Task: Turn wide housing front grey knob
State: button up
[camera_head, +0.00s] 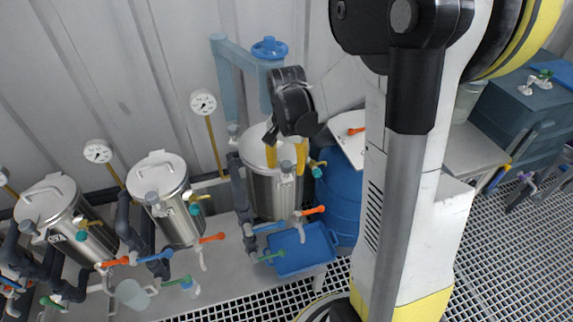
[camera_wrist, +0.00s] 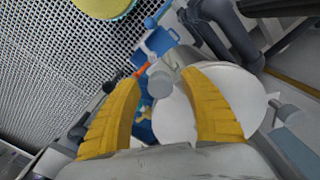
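The wide housing (camera_head: 263,198) is the rightmost steel vessel in the head view, and its pale lid (camera_wrist: 235,100) shows in the wrist view. A grey knob (camera_head: 287,167) is on its front upper edge, partly among my fingers in the head view. In the wrist view a round grey knob (camera_wrist: 160,82) appears between my fingertips. My gripper (camera_head: 286,156) has yellow fingers pointing down at the housing's top. It also shows in the wrist view (camera_wrist: 161,79), open, with a gap between each finger and the knob. I cannot tell how deep the fingertips reach.
Two narrower steel vessels (camera_head: 178,215) (camera_head: 85,240) stand to the left, with gauges (camera_head: 203,103) behind. Orange, blue and green valve handles (camera_head: 313,210) sit low in front. A blue barrel (camera_head: 340,205) stands close on the right, and a blue tray (camera_head: 305,250) is in front.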

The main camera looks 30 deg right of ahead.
aim_at(286, 164)
notch_tip(286, 164, up, 12)
dwell(0.5)
dwell(0.3)
dwell(0.8)
